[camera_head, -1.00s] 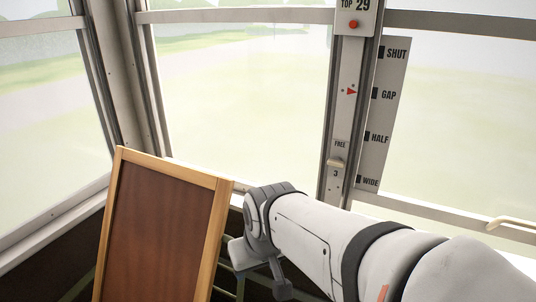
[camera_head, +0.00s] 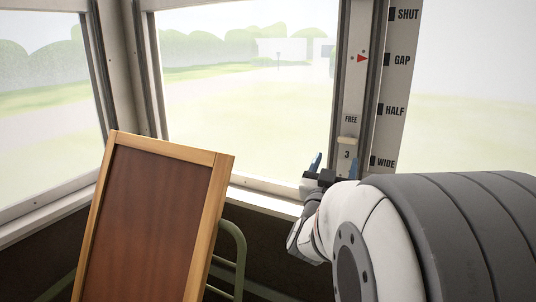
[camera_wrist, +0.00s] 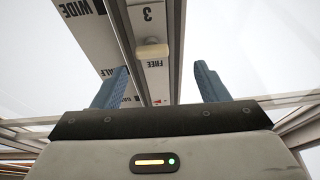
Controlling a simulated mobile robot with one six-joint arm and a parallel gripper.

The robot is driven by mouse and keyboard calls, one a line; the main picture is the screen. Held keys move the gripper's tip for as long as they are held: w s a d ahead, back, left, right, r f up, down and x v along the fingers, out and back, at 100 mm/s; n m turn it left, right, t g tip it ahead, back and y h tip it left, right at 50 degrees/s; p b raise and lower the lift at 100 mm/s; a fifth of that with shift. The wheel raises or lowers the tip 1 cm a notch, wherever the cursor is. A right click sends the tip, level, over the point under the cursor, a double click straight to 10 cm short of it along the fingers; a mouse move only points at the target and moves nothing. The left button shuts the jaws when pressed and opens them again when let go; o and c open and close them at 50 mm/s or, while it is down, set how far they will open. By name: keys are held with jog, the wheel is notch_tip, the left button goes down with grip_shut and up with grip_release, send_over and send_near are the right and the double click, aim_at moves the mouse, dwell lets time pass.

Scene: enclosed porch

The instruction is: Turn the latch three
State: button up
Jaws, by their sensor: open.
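Latch three is a small cream knob (camera_head: 347,140) on the grey window post (camera_head: 352,100), between the word FREE above and the number 3 below. It lies crosswise on the post. In the wrist view the latch (camera_wrist: 154,49) appears upside down, between and beyond my fingertips. My gripper (camera_head: 335,166) is open and empty, with blue fingers just below the latch in the head view. In the wrist view my gripper (camera_wrist: 160,68) has one finger on either side of the post. No contact with the latch shows.
A scale plate (camera_head: 393,85) marked SHUT, GAP, HALF and WIDE stands right of the post, with a red pointer (camera_head: 362,58) beside it. A wood-framed brown board (camera_head: 150,220) leans at the left, a green metal rail (camera_head: 240,255) behind it. Window sills run below the glass.

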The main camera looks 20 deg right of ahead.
aim_at(347, 142)
jog(key=shift+m+g+h, duration=0.3)
jog(key=shift+h, duration=0.3)
jog(key=x, duration=0.8)
jog(key=shift+s+d+r+p, duration=0.2)
jog(key=shift+s+p, duration=0.1)
jog(key=shift+s, duration=0.15)
jog(key=shift+f, duration=0.1)
jog(key=c, duration=0.9)
jog(key=shift+a, duration=0.15)
jog(key=shift+c, duration=0.5)
